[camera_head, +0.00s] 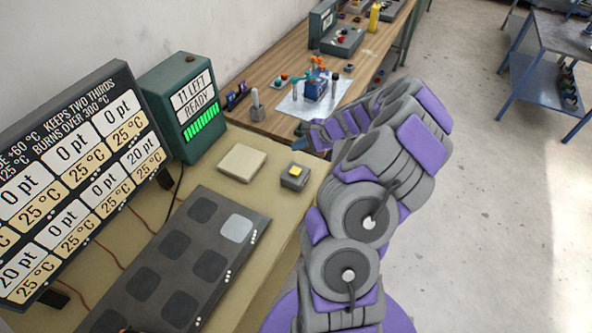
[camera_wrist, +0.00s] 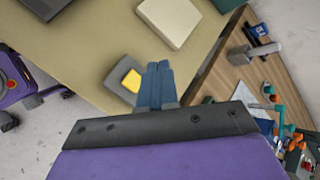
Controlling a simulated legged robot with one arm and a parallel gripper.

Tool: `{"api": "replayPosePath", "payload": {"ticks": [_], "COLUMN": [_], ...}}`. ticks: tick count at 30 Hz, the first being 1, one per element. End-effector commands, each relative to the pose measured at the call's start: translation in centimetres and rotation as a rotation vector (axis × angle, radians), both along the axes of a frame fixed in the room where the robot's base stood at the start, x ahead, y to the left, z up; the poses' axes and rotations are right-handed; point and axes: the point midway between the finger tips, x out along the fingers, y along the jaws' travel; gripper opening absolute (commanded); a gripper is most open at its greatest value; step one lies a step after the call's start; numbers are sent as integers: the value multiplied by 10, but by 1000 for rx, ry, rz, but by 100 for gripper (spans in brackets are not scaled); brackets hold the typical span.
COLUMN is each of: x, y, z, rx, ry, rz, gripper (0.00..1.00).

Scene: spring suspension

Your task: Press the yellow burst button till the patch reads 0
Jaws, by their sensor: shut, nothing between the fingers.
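The yellow button (camera_head: 297,170) sits on a small grey box (camera_head: 292,184) near the right edge of the beige table. It also shows in the wrist view (camera_wrist: 132,81), just left of my fingertips. My gripper (camera_head: 303,138) is shut and empty, beyond the box in the head view; its blue fingers also show in the wrist view (camera_wrist: 159,65). I cannot tell its height above the table. The dark panel (camera_head: 165,245) holds several dark square patches and one pale patch (camera_head: 237,228). The display board (camera_head: 75,180) reads 25 °C throughout, with 0 pt and 20 pt entries.
A green box (camera_head: 183,105) reads "11 LEFT READY" above green bars. A pale square block (camera_head: 242,162) lies left of the button box. A wooden bench (camera_head: 275,68) with a white sheet and small parts stands beyond. Open floor (camera_head: 490,200) is at the right.

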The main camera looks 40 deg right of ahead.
Motion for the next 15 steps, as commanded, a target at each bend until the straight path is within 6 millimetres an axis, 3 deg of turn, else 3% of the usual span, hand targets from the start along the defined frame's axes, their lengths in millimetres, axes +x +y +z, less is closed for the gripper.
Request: {"api": "replayPosePath", "payload": {"ticks": [8,15], "x": [0,0], "y": [4,2], "z": [-20,-52], "rx": [-3,-1], "ry": [1,1], "rz": [1,0], "gripper": [0,0]}}
